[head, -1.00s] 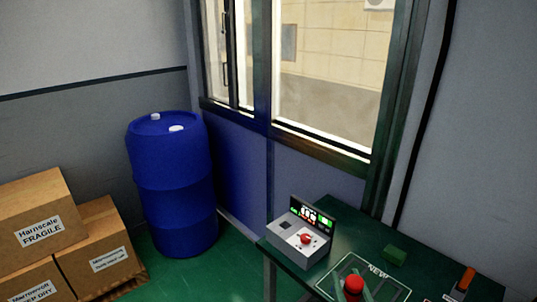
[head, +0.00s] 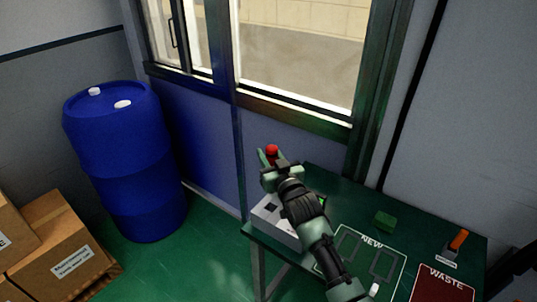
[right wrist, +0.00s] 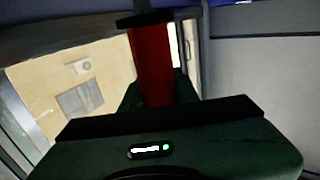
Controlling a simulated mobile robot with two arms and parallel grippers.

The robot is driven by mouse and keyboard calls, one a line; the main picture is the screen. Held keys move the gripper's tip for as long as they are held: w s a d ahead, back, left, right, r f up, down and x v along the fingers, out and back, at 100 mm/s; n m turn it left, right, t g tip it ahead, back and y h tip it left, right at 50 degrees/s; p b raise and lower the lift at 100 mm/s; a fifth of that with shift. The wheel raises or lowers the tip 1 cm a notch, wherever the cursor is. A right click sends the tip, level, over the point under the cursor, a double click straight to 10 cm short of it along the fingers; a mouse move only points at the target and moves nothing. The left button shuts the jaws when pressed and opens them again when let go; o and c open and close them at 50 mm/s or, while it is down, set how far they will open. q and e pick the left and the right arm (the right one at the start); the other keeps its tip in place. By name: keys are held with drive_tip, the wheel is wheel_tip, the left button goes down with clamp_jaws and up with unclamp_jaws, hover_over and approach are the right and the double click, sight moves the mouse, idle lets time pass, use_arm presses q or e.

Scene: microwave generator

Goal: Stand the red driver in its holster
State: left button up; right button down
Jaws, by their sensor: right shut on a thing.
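My right gripper (head: 270,160) is shut on the red driver (head: 272,149), held up in front of the wall below the window, over the table's back left. In the right wrist view the driver (right wrist: 152,65) shows as a red cylinder with a dark cap, standing between the fingers. Its lower part is hidden by the gripper. A small grey stand (head: 447,260) with a label is on the table's right side, with an orange-handled thing (head: 459,239) upright in it. I cannot tell if this is the holster. My left gripper is not in view.
A grey box (head: 268,213) on the green table is partly hidden by my right arm. A blue barrel (head: 125,160) and cartons (head: 60,245) stand left.

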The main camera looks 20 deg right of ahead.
wheel_tip(320, 180, down, 6)
drive_tip(key=b, duration=0.5)
drive_tip(key=shift+a+r, duration=0.1)
drive_tip(key=shift+r, duration=0.05)
drive_tip(key=shift+f, duration=0.2)
idle(0.4)
drive_tip(key=shift+s+f, duration=0.1)
drive_tip(key=shift+f, duration=0.05)
idle(0.3)
drive_tip(key=shift+f+b, duration=1.85)
drive_tip(key=shift+f, duration=0.55)
drive_tip(key=shift+f+b, duration=0.35)
drive_tip(key=shift+f, duration=0.35)
